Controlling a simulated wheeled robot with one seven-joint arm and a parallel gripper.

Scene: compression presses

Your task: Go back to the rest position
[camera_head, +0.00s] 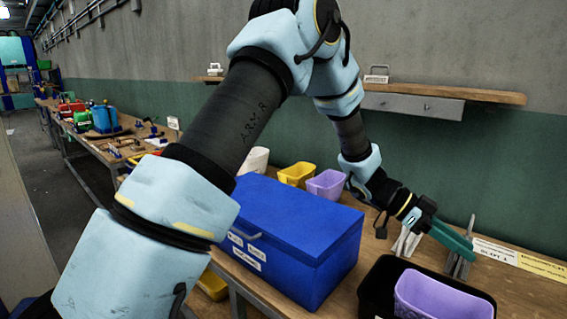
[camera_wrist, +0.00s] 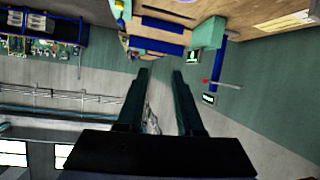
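My gripper (camera_head: 470,250) is at the right in the head view, at the end of my bent arm. It is above the back of the workbench (camera_head: 535,290), near the wall. In the wrist view my gripper (camera_wrist: 160,73) has two dark teal fingers with a clear gap between them. I see nothing held there; the room's far wall and windows show beyond. Grey upright pieces (camera_head: 459,266) stand on the bench just below the fingers; I cannot tell whether they touch.
A blue lidded box (camera_head: 305,245) stands below my arm. A yellow bin (camera_head: 297,174) and a purple bin (camera_head: 327,184) are behind it. A black crate (camera_head: 378,285) holding a purple bin (camera_head: 440,300) is at front right. A wooden shelf (camera_head: 460,92) is on the wall. Floor (camera_head: 45,180) is clear at left.

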